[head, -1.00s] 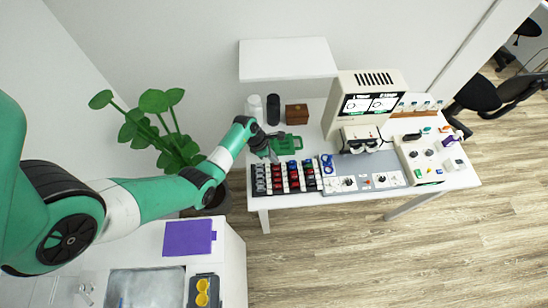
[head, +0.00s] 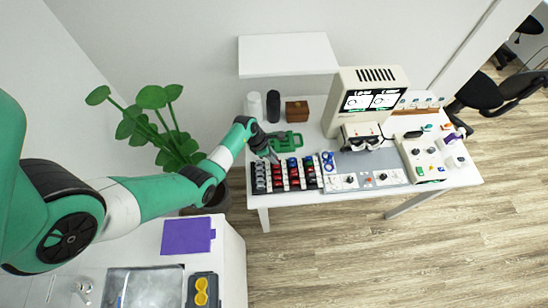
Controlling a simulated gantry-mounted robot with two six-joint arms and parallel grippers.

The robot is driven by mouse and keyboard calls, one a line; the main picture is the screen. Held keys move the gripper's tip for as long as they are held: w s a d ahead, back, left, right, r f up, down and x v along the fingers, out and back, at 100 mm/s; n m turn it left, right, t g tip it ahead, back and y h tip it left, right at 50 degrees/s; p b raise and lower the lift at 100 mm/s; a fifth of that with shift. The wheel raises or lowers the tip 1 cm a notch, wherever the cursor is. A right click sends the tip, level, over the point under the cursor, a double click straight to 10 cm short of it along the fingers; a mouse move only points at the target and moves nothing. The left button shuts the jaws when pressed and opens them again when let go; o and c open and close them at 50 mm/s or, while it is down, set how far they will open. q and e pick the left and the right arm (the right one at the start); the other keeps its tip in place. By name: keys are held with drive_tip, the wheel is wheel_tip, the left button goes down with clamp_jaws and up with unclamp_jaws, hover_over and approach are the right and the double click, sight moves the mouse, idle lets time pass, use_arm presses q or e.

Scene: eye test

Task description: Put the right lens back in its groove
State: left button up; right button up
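The lens rack (head: 284,188) is a dark tray with rows of grey, red, blue and black lens rims, at the left front of the white table. My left gripper (head: 273,158) is over the back edge of the rack, near the grey and red rows. Its fingertips are too small to tell if they are open or hold a lens. I cannot single out the right lens or its groove. A blue ring-shaped item (head: 327,160) lies just right of the rack. My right gripper is not in view.
A green case (head: 291,141) lies behind the rack, with a brown box (head: 297,111) and a black cylinder (head: 273,106) farther back. A beige machine with a screen (head: 370,99) stands in the middle. A control panel (head: 368,181) lies right of the rack.

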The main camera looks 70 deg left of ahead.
use_arm(q)
drive_tip(key=shift+o, duration=1.2)
drive_tip(key=p+v, duration=0.4)
drive_tip(key=v, duration=0.7)
drive_tip(key=shift+r+p, duration=0.25)
drive_tip(key=shift+p, duration=0.05)
drive_tip(key=shift+s, duration=0.1)
